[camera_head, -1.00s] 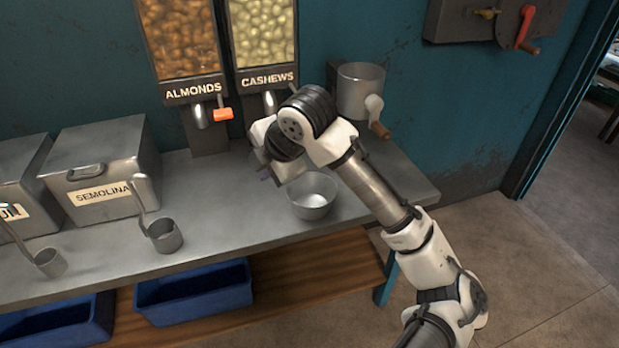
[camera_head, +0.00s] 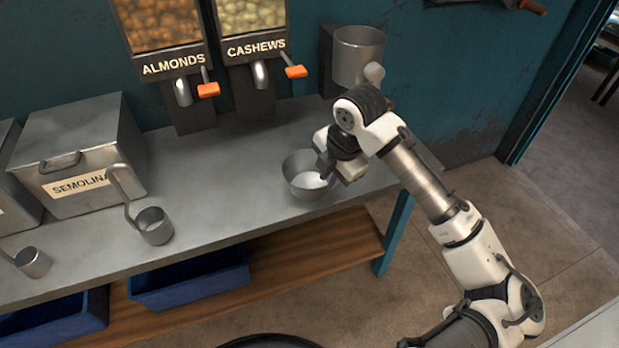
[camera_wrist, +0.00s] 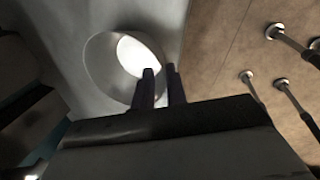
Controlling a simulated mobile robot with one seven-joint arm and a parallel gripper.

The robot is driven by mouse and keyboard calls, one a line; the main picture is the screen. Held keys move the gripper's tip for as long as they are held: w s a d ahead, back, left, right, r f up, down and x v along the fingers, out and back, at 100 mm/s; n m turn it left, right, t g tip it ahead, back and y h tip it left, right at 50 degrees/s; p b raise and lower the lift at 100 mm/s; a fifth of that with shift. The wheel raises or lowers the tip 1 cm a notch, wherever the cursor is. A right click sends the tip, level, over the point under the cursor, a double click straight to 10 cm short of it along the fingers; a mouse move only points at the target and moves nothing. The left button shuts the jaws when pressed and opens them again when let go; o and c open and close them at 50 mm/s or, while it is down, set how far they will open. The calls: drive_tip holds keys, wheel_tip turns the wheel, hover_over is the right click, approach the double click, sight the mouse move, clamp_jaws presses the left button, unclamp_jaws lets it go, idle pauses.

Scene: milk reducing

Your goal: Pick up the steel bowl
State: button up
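The steel bowl (camera_head: 301,175) stands upright on the metal counter (camera_head: 240,190), near its front edge, below and right of the cashew dispenser. My gripper (camera_head: 327,180) is at the bowl's right side, its fingers overlapping the rim in the head view. In the wrist view the bowl (camera_wrist: 100,72) shows as a pale round opening, and the two dark fingers (camera_wrist: 161,88) point at its near right wall with a narrow gap between them. I cannot tell whether the wall is between the fingers. The bowl's right side is partly hidden by the gripper.
Almond (camera_head: 160,65) and cashew (camera_head: 256,48) dispensers stand at the back, with a steel hopper (camera_head: 358,58) behind my arm. A semolina bin (camera_head: 80,155) and ladles (camera_head: 153,226) are to the left. Blue crates (camera_head: 190,282) sit on the lower shelf.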

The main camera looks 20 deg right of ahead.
drive_tip(key=shift+x, duration=2.65)
drive_tip(key=shift+s, duration=0.1)
clamp_jaws()
